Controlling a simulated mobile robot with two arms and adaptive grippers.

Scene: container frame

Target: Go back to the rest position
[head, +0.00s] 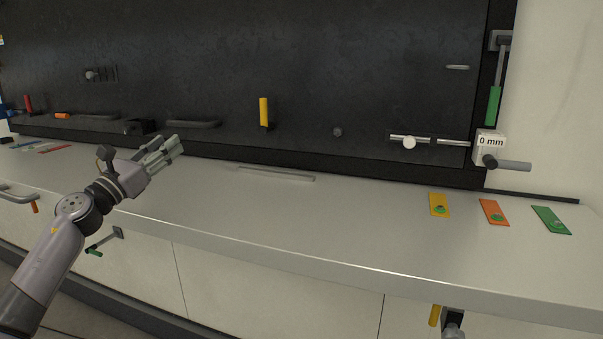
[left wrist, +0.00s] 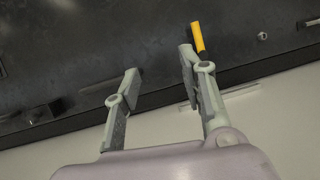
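My left gripper (head: 172,147) is above the light worktop at the left of the head view, in front of the black panel. In the left wrist view its two fingers (left wrist: 160,88) are spread apart with nothing between them. A yellow handle (head: 264,111) stands upright on the panel to the right of this gripper, apart from it. The yellow handle (left wrist: 198,37) also shows in the left wrist view, beyond the right finger. My right gripper is not seen in either view.
The worktop (head: 300,215) is mostly clear. Yellow (head: 438,205), orange (head: 490,212) and green (head: 548,219) cards lie at its right. Drawer handles (head: 103,241) stick out below.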

